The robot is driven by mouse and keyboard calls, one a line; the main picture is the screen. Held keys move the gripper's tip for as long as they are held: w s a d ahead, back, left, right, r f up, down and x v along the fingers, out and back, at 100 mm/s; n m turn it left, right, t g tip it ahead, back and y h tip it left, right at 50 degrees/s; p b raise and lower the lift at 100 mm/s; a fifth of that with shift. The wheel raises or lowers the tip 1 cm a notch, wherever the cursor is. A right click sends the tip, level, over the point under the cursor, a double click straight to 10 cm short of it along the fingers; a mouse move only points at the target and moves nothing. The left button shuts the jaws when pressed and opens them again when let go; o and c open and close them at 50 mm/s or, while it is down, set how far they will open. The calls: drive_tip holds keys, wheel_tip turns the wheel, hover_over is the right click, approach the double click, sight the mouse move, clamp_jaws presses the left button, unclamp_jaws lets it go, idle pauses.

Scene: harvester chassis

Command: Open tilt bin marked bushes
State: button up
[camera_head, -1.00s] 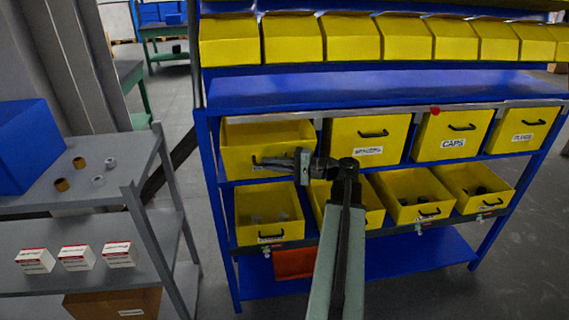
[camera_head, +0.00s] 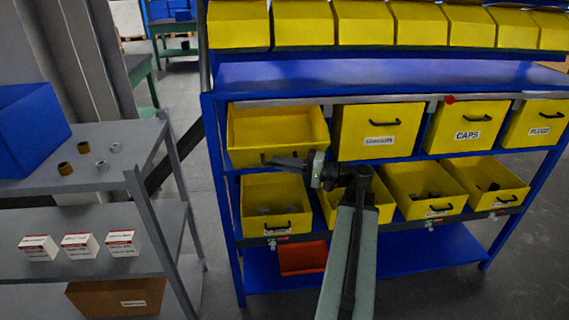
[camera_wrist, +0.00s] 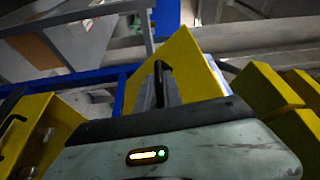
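The upper row of yellow tilt bins has a leftmost bin (camera_head: 278,126) that is tipped forward, with its inside showing and looking empty. No label reading "bushes" can be made out; this bin's front is mostly turned down and partly behind my gripper. My gripper (camera_head: 276,161) points left, at the black handle on this bin's lower front edge. In the wrist view a yellow bin (camera_wrist: 196,68) with a black handle (camera_wrist: 161,80) is right at the gripper fingers (camera_wrist: 160,95). Whether the fingers are closed around the handle is unclear.
Upright bins to the right include one marked CAPS (camera_head: 466,126) and a right-hand bin (camera_head: 535,124). Open bins in the lower row (camera_head: 276,207) hold small parts. A grey shelf unit (camera_head: 100,182) with small boxes stands left, with a floor gap between.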

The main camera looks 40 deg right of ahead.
drive_tip(key=shift+o, duration=0.7)
drive_tip(key=shift+a, duration=0.2)
drive_tip(key=shift+d, duration=0.1)
drive_tip(key=v, duration=0.7)
drive_tip(key=shift+s+d, duration=0.25)
drive_tip(key=shift+s, duration=0.1)
